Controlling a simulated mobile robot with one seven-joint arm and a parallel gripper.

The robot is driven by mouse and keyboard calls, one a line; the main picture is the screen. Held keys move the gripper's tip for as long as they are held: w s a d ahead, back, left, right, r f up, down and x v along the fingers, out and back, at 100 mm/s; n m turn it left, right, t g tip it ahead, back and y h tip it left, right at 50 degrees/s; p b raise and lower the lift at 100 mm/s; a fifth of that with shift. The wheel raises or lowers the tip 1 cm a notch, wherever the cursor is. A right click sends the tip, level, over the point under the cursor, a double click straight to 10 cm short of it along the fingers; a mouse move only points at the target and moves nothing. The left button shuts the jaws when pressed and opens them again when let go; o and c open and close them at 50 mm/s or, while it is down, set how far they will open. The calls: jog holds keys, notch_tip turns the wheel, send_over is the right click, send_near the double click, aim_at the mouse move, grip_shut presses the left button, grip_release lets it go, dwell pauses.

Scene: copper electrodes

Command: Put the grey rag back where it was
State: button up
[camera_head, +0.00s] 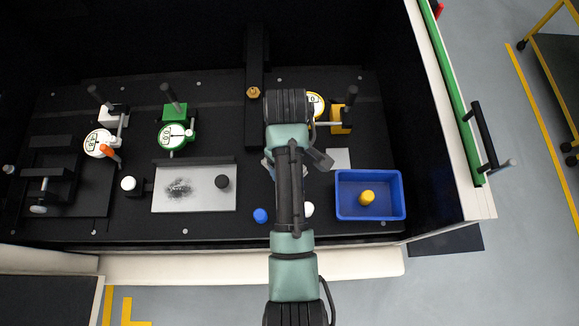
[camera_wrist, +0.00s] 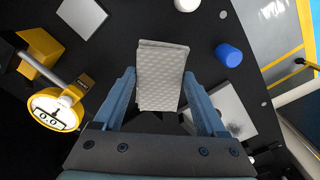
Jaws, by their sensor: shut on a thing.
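The grey rag (camera_wrist: 161,75), pale with a quilted texture, is between the two blue fingers of my gripper (camera_wrist: 165,100) in the wrist view. The fingers are shut on it. In the head view my arm covers most of my gripper (camera_head: 297,163), over the black bench right of the smudged plate, and I cannot make out the rag there. A flat light grey square (camera_head: 339,159) lies bare on the bench just right of my gripper; it also shows at the upper left of the wrist view (camera_wrist: 82,15).
A blue tray (camera_head: 343,212) with a yellow knob (camera_head: 367,197) stands right. A grey plate (camera_head: 207,202) with a dark smudge and black knob lies left. Blue (camera_head: 260,215) and white (camera_head: 309,209) knobs stand in front. Dial gauges stand behind, green (camera_head: 173,135) and yellow (camera_head: 340,120) among them.

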jog(key=shift+f, duration=3.25)
jog(key=shift+f, duration=0.2)
jog(key=o, duration=1.1)
jog(key=shift+o, duration=0.2)
jog(key=shift+r, duration=0.1)
